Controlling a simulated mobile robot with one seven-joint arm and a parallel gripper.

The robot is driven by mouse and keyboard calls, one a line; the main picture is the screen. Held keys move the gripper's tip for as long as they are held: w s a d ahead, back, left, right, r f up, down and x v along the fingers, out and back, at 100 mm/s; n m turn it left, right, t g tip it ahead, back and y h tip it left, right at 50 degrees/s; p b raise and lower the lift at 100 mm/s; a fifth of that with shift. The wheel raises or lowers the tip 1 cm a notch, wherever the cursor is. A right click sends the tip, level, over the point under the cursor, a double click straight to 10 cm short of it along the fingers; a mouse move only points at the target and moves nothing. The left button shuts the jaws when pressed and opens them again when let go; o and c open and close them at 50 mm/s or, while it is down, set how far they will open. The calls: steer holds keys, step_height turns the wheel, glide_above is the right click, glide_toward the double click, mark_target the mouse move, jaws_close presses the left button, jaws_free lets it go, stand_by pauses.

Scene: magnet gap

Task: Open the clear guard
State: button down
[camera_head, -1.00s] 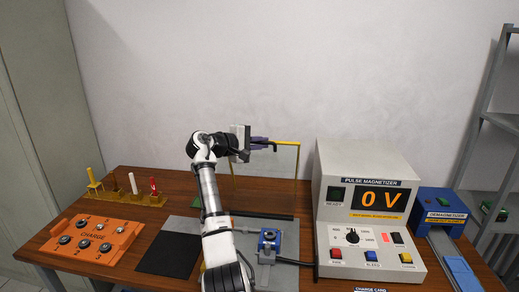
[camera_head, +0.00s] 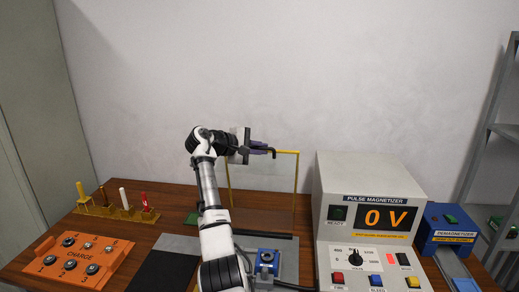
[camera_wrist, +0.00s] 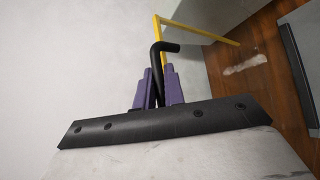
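The clear guard is a transparent panel in a thin yellow frame (camera_head: 297,172). It stands upright behind the grey work plate (camera_head: 289,262). Its black bent handle (camera_wrist: 157,52) shows in the wrist view, with the yellow frame (camera_wrist: 205,32) just beyond it. My gripper (camera_head: 265,149) is at the top edge of the guard, left of the frame's top right corner. In the wrist view, its purple fingers (camera_wrist: 158,86) lie close on both sides of the handle's stem. They look shut on it; the bent end sticks out past the tips.
A blue fixture (camera_head: 267,262) sits on the work plate below the guard. The pulse magnetizer (camera_head: 368,200), reading 0 V, stands close on the right, with the blue demagnetizer (camera_head: 448,225) beyond it. An orange charge tray (camera_head: 76,262) and a yellow peg rack (camera_head: 117,212) are left.

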steer(key=c, duration=1.5)
jaws_free()
steer(key=b+v, duration=0.5)
steer(key=v, duration=0.8)
steer(key=shift+s+a+r, duration=0.1)
steer(key=shift+s+a, duration=0.1)
steer(key=shift+a, duration=0.15)
